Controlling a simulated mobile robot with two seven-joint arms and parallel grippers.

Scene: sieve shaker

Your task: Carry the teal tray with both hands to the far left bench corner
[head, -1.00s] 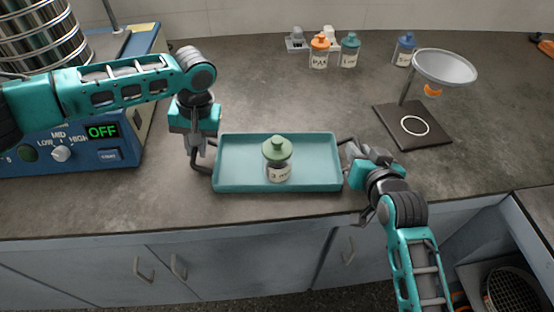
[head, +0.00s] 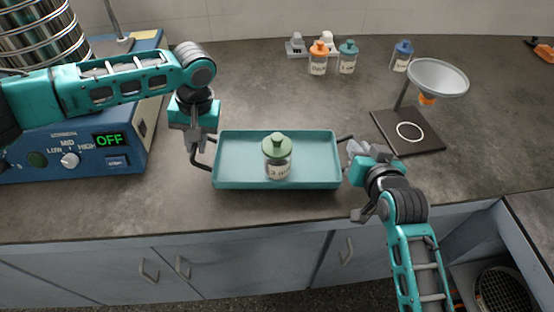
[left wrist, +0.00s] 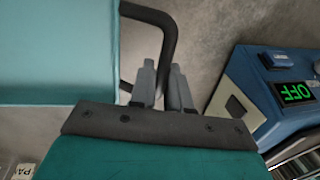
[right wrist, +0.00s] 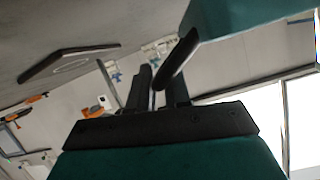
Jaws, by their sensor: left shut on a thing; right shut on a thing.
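The teal tray (head: 235,160) is a shallow rectangle with a dark bar handle at each short end. A jar with a green lid (head: 277,158) stands upright in it, near the middle. My left gripper (head: 197,148) is shut on the left handle, which passes between its fingers in the left wrist view (left wrist: 165,75). My right gripper (head: 352,152) is shut on the right handle; in the right wrist view the handle (right wrist: 178,62) meets the fingers. The tray looks level. I cannot tell for certain how far it is above the bench.
A blue shaker control box (head: 75,150) reading OFF stands left of the tray, with a sieve stack (head: 40,40) behind it. Orange-, teal- and blue-lidded jars (head: 347,58) stand at the back. A funnel stand (head: 408,132) is at right. Bench between is clear.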

